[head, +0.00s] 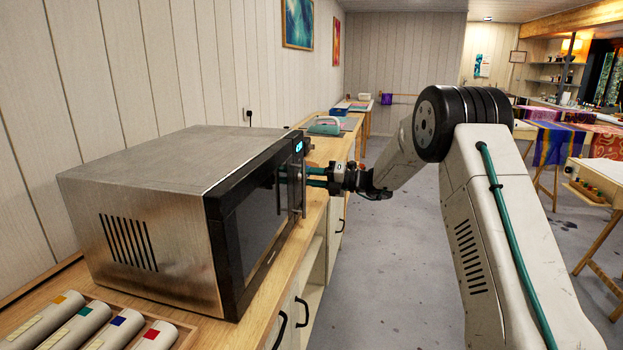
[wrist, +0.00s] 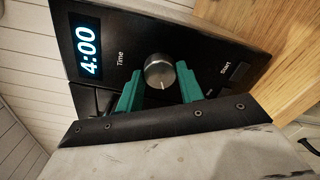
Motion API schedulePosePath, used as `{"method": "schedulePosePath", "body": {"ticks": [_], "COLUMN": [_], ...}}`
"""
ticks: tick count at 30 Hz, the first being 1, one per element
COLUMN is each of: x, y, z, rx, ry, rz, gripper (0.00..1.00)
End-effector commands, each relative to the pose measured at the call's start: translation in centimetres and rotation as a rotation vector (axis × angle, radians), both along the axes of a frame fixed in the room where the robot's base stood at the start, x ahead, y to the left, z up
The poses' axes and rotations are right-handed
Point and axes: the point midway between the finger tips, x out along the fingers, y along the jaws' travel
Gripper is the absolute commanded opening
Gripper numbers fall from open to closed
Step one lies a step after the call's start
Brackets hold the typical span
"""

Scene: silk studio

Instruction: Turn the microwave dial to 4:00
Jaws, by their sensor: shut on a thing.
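The microwave (head: 165,190) stands on the wooden counter, a steel box with a dark front facing right. Its display (wrist: 88,51) reads 4:00 in the wrist view; it also shows small and lit in the head view (head: 299,147). The round silver dial (wrist: 159,73) sits beside the label "Time", with a light mark on its lower rim. My gripper (wrist: 159,75) has its two teal fingers on either side of the dial and is shut on it. In the head view, my gripper (head: 303,177) reaches the microwave's front from the right, and the dial is hidden.
A Start button (wrist: 239,72) lies right of the dial in the wrist view. A teal-handled item (head: 324,126) stands farther along the counter (head: 318,208). The floor right of the counter is open.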

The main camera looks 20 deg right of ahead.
Motion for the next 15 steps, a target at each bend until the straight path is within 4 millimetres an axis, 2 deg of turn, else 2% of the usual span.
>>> {"method": "schedulePosePath", "body": {"ticks": [4, 5, 6, 7, 15], "x": [-0.1, -0.1, -0.09, -0.09, -0.06], "y": [-0.01, -0.01, -0.02, -0.01, -0.03], "z": [-0.32, -0.32, -0.3, -0.27, -0.11], "rx": [-0.002, -0.002, -0.002, -0.001, -0.001], "ry": [0.005, 0.005, 0.005, 0.004, 0.001], "rz": [0.001, 0.001, 0.001, 0.002, 0.0], "gripper": [0.14, 0.43, 0.54, 0.59, 0.59]}}
